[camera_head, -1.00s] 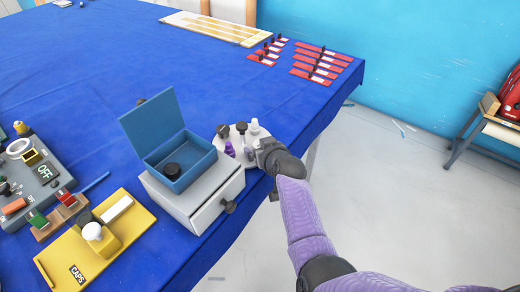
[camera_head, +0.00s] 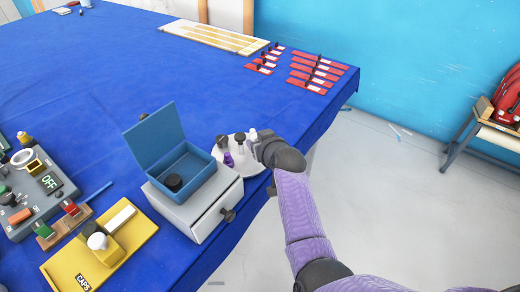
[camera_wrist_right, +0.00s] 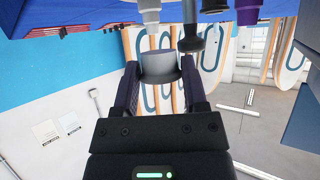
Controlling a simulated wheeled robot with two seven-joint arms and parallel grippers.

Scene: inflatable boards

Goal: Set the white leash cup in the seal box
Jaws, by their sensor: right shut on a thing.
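The seal box appears to be the blue box (camera_head: 183,172) with its lid standing open, on top of a white drawer unit (camera_head: 200,212). A black round piece (camera_head: 173,182) lies inside it. My right gripper (camera_head: 258,150) is at the right side of a round white stand (camera_head: 244,165), beside its small upright pieces. In the right wrist view, the gripper (camera_wrist_right: 160,75) is shut on a pale cylinder with a dark band (camera_wrist_right: 158,64), which looks like the white leash cup. In the head view my gripper partly hides it. My left gripper is out of view.
The stand carries a purple piece (camera_head: 228,158) and other small pieces. A yellow CAPS tray (camera_head: 100,255) and a device reading OFF (camera_head: 35,190) are at left. Red cards (camera_head: 318,68) lie at the back right. The table's right edge is close to my right arm.

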